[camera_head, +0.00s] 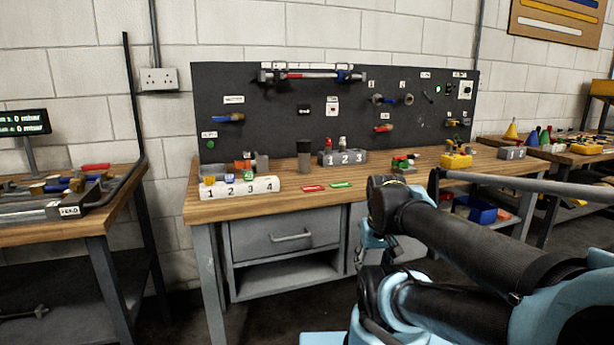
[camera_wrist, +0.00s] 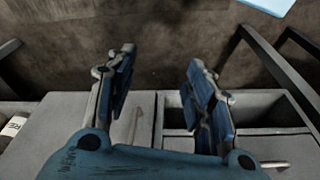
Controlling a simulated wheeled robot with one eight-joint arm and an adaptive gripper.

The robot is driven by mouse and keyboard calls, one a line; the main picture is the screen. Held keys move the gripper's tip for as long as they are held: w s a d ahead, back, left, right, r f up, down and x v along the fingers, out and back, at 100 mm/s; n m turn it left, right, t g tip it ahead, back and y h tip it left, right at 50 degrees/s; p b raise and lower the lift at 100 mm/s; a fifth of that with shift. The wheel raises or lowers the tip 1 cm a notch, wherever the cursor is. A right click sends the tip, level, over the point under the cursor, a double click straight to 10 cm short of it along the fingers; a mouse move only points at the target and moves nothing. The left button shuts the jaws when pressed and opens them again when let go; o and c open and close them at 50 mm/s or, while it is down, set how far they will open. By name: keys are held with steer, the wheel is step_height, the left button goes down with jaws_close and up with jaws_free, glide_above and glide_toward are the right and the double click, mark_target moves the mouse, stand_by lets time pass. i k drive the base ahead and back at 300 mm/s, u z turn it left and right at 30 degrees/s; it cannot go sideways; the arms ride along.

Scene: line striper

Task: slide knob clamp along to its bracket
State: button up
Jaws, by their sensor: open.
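A rail (camera_head: 310,74) with white and red sections runs along the top of the dark back panel, with dark fittings near both ends. A small blue and dark fitting (camera_head: 344,76) sits near its right end; a dark fitting (camera_head: 268,75) sits at its left end. I cannot tell which of these is the knob clamp and which its bracket. My gripper (camera_wrist: 160,62) is open and empty in the wrist view, with its two blue-padded fingers wide apart. It is far from the rail, low in front of the bench; neither rail nor clamp shows in the wrist view.
The wooden bench (camera_head: 290,205) carries a numbered white block (camera_head: 238,188), a grey numbered block (camera_head: 342,157) and a yellow part (camera_head: 455,160). A drawer (camera_head: 285,240) lies below. Other parts hang on the back panel (camera_head: 275,130). A side bench (camera_head: 50,230) stands left.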

mark_target(340, 74)
steer(key=z, duration=1.75)
steer(key=k, duration=1.2)
steer(key=u, duration=1.4)
steer(key=i, duration=1)
steer(key=z, duration=0.05)
